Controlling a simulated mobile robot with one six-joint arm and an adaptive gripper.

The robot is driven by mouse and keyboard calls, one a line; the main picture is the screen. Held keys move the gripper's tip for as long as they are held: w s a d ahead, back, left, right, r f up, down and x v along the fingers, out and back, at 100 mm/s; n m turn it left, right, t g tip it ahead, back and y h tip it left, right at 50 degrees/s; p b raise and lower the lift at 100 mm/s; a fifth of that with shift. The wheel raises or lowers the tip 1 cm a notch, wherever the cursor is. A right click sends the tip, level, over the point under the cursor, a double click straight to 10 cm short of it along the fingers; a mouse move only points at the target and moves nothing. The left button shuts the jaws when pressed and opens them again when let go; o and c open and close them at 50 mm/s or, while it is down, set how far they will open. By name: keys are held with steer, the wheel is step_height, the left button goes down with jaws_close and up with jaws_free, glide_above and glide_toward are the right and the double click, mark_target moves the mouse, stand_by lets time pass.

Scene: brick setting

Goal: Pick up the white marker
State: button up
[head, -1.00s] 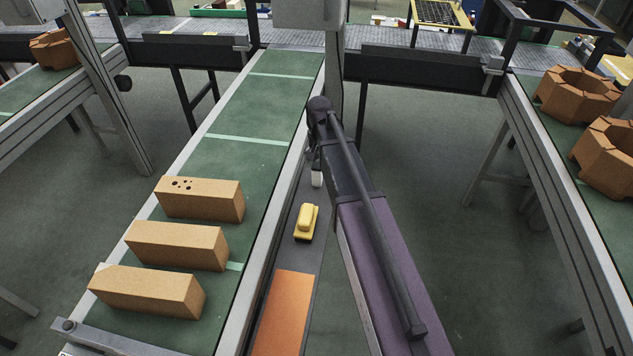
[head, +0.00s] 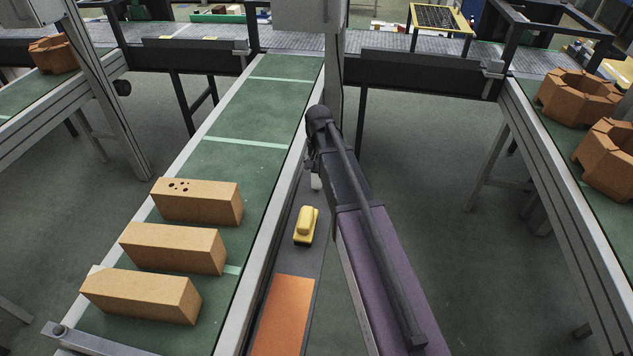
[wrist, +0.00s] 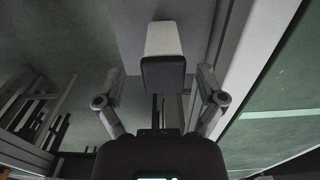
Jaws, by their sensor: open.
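The white marker (wrist: 163,38) looks like a short, blocky white piece with a dark end. In the wrist view it lies on a grey surface, ahead of and partly between the fingers. In the head view only a small white bit (head: 316,182) shows beside my arm on the narrow grey shelf. My gripper (wrist: 160,78) is open, with one finger on each side of the marker's dark end and a gap on both sides. In the head view my arm mostly hides the gripper.
A yellow block-like tool (head: 306,226) and an orange panel (head: 283,318) lie nearer on the same shelf. The green conveyor (head: 245,125) with its pale side rail runs along the left, carrying tan bricks (head: 173,249). Open floor lies to the right.

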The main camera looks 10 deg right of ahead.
mark_target(317, 177)
steer(key=shift+a+f+b, duration=0.15)
steer(key=shift+f+b, duration=1.75)
steer(key=shift+f, duration=0.25)
steer(key=shift+c, duration=0.2)
steer(key=c, duration=1.1)
